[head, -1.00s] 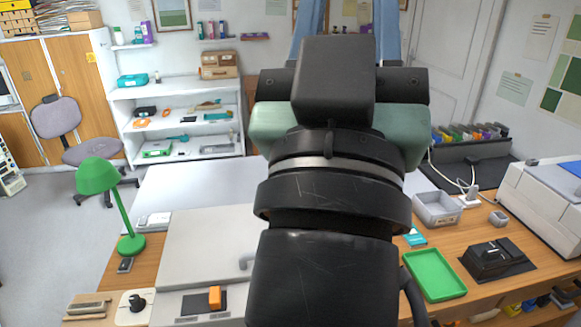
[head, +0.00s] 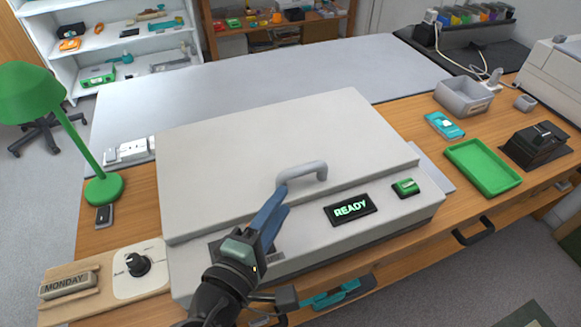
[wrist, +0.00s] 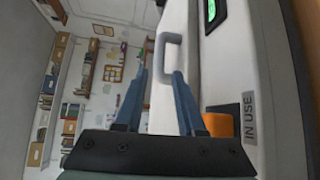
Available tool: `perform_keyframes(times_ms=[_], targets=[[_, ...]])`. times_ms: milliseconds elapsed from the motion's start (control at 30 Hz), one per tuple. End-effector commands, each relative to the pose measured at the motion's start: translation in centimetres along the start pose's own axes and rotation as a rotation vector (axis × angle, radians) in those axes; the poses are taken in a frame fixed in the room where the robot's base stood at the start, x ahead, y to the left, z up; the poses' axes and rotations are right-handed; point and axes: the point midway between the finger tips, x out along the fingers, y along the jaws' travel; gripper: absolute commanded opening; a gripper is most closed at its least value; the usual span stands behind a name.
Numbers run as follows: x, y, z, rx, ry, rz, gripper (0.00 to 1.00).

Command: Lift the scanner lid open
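The scanner (head: 420,207) is a wide light-grey box on the wooden desk. Its flat lid (head: 250,140) is down, with a grey loop handle (head: 302,173) at its front edge. A screen (head: 350,208) on the front panel reads READY. My gripper (head: 284,197), with blue fingers, is just in front of and left of the handle. In the wrist view my gripper (wrist: 159,74) is open and empty, its fingers apart. The handle (wrist: 168,50) shows just beyond the fingertips, nearer the right finger. I cannot tell whether they touch.
A green button (head: 406,187) is right of the screen. A green lamp (head: 103,188) and dial (head: 138,264) stand left; a green tray (head: 483,166) lies right.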

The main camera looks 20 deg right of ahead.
Motion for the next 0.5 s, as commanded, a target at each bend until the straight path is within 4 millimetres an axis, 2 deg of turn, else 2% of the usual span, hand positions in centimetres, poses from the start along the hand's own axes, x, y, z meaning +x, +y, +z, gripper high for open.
perform_keyframes(times_ms=[300,500], targets=[[6.8,0.1,0.0,0.004,-0.002,0.0,0.38],[9.6,0.1,0.0,0.004,0.0,0.001,0.38]])
